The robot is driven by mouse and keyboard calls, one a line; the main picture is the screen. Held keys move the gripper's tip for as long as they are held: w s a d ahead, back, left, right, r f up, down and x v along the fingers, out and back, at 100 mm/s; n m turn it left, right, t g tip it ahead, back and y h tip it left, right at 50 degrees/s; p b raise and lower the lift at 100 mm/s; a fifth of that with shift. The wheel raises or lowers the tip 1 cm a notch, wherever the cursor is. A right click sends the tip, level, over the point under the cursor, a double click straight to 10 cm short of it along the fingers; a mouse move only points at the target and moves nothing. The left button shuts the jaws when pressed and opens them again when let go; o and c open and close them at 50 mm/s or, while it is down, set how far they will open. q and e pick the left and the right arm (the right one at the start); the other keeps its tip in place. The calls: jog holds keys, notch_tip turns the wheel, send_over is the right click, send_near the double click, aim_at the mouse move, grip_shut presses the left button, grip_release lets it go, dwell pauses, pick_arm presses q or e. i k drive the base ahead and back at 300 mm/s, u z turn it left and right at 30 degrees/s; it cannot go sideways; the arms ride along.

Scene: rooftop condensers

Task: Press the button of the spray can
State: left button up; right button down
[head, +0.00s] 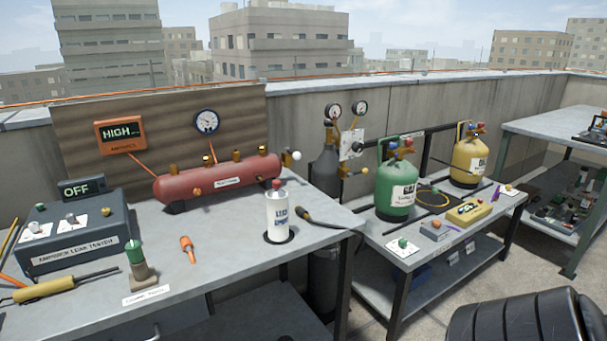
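A white can with dark lettering (278,216) stands upright near the right end of the near workbench, on a dark round base. A red button (276,184) sits on its top and is uncovered. A dark nozzle-like piece with a cable (318,219) lies on the bench just right of the can. Neither of my grippers is in view, and nothing touches the can.
The workbench (215,262) holds a red tank (218,180) behind the can, a leak tester (75,238) at left, and a green-topped fitting (137,262). Green (397,190) and yellow (468,160) cylinders stand on a lower bench at right. Bench space in front of the can is clear.

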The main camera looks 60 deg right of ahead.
aim_at(276, 183)
jog(key=z, duration=0.5)
jog(key=i, duration=0.5)
jog(key=z, duration=0.5)
